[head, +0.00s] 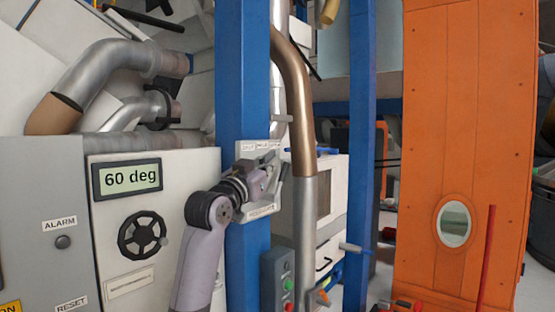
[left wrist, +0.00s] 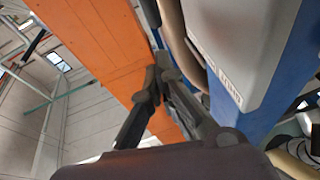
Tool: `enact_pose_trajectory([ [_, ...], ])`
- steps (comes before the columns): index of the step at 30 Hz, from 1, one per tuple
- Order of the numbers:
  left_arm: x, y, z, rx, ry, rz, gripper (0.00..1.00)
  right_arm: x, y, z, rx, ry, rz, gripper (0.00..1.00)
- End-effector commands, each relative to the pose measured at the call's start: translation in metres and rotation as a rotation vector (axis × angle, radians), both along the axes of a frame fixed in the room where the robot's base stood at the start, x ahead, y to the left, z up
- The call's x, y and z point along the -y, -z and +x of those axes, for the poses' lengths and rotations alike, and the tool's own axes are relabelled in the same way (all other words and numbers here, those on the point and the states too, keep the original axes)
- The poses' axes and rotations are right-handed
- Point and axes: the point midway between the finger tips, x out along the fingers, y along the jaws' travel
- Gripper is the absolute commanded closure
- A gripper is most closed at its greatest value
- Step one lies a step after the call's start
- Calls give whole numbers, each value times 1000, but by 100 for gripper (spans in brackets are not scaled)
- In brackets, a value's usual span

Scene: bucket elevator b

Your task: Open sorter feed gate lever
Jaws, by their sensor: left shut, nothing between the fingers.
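A light grey labelled plate (head: 262,214) is fixed on the blue column (head: 246,60). Its small lettering is too fine to read. My left gripper (head: 274,172) is in front of this plate and covers much of it. Any lever on the plate is hidden or cannot be told apart from the fingers. In the left wrist view my left gripper (left wrist: 157,72) has its fingers together with nothing between them. The pale plate (left wrist: 245,40) shows to the right of the fingers there. I cannot tell whether the fingers touch anything. My right gripper is in neither view.
A bronze and grey pipe (head: 294,75) runs down just right of the column. A white panel with a black handwheel (head: 142,235) and a "60 deg" display (head: 127,177) stands left. A button box (head: 278,283) is below. A tall orange casing (head: 462,120) stands right.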

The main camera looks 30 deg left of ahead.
Motion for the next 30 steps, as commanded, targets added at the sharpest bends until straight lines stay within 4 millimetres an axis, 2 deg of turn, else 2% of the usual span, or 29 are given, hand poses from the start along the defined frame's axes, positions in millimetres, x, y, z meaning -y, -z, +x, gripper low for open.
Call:
enact_pose_trajectory([
  [1, 0, 2, 10, -6, 2, -3, 100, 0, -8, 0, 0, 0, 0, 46],
  [7, -3, 15, 29, -2, 2, -1, 100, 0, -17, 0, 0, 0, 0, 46],
  [21, -4, 20, 35, 0, 1, 1, 100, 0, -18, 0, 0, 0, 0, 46],
  [27, -6, 23, 51, -3, -1, 4, 100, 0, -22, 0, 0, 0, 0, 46],
  [30, -5, 24, 53, -2, 1, 0, 100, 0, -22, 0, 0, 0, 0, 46],
])
